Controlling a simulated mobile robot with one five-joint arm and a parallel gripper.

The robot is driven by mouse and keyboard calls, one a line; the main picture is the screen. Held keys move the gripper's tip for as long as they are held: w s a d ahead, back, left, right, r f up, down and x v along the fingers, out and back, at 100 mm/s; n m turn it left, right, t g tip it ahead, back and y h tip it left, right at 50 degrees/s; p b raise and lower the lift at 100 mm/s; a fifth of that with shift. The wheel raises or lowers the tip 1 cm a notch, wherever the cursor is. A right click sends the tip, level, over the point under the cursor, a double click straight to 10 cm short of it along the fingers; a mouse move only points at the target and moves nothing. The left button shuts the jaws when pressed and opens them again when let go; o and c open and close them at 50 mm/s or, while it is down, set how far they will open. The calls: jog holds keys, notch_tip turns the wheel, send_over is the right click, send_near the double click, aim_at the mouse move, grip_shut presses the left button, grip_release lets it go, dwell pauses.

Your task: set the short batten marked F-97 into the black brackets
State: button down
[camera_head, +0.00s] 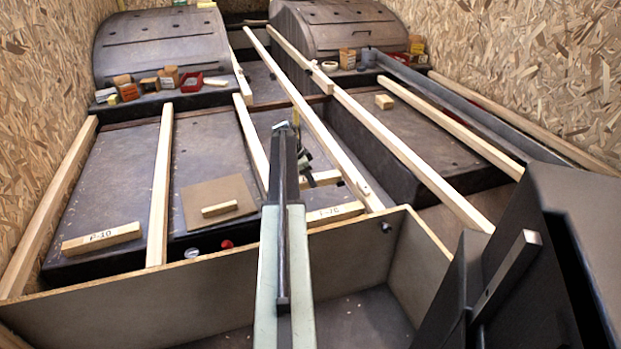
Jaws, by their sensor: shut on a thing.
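My gripper (307,174) is partly hidden behind my own arm, near the middle of the view. It is shut on a short pale batten (326,178), which lies crosswise close to the long rails. No mark can be read on this batten, and its left part is hidden by my arm. I cannot make out the black brackets clearly, nor whether the batten touches them.
A batten marked P-10 (101,238) lies at left; another marked batten (336,213) lies by the box wall. A small block (220,209) rests on a brown sheet (195,206). Long rails (161,185) run lengthwise. Small boxes (168,77) stand by the wheel arches (160,45).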

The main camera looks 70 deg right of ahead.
jog(key=shift+s, duration=0.1)
jog(key=c, duration=0.8)
grip_release()
jog(key=shift+c, duration=0.2)
jog(key=p+v, duration=0.6)
jog(key=v, duration=0.1)
jog(key=shift+d+r+p, duration=0.1)
jog(key=shift+r+p, duration=0.05)
jog(key=shift+p, duration=0.2)
jog(key=shift+a+r+p, duration=0.2)
jog(key=shift+r+p, duration=0.15)
jog(key=shift+f, duration=0.1)
